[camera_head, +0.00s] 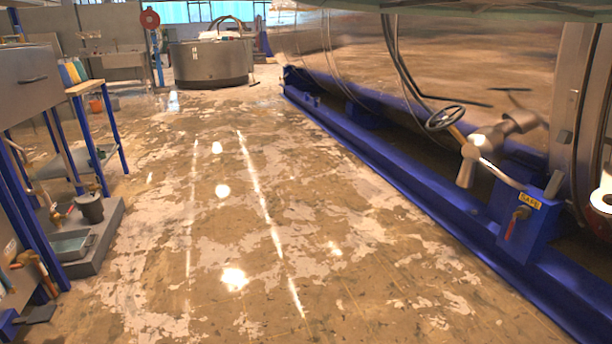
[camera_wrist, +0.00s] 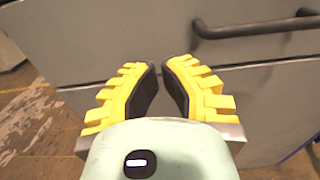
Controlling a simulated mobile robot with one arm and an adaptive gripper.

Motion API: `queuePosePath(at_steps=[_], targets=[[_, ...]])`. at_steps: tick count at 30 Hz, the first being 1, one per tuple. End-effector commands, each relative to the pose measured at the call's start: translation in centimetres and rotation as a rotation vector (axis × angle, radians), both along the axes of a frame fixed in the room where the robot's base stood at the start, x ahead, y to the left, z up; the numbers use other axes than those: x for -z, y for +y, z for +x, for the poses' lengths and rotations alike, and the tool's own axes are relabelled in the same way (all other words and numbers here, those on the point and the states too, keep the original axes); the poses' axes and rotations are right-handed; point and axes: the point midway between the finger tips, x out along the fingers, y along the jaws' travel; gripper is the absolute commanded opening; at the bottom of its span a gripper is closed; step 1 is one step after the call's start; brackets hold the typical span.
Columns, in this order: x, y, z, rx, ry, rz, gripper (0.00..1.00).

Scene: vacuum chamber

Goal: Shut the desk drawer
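The grey desk drawer (camera_head: 22,92) shows at the far left of the head view, with a small dark bar handle (camera_head: 35,79) on its front. In the wrist view a grey metal front (camera_wrist: 110,35) fills most of the picture, with a dark bar handle (camera_wrist: 255,27) at upper right and a seam running across below it. My gripper (camera_wrist: 161,66) points at this front, left of and below the handle. Its yellow fingers come together at the tips with only a thin gap and nothing between them. I cannot tell contact or how far the drawer stands out.
A blue-legged side table (camera_head: 90,87) with bottles stands beyond the drawer. A grey floor tray (camera_head: 95,245) with a dark cup lies below. A blue rail (camera_head: 400,185) with valves and a large metal chamber line the right. The worn floor (camera_head: 250,220) between is clear.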

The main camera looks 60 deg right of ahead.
Motion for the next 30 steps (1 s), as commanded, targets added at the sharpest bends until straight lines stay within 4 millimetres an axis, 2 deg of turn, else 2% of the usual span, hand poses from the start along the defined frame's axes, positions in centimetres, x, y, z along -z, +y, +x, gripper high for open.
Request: queuePosePath(at_steps=[2, 12, 24, 28, 30], targets=[[-0.1, -0.6, -1.0, -0.009, 0.003, -0.005, 0.00], [0.1, -3.6, -3.2, -0.006, 0.002, -0.005, 0.00], [0.0, -4.4, -3.9, -0.007, 0.005, 0.002, 0.00], [-1.2, -4.9, -4.5, -0.037, 0.083, 0.059, 0.00], [-2.7, -5.5, -5.2, -0.073, 0.183, 0.138, 0.00]])
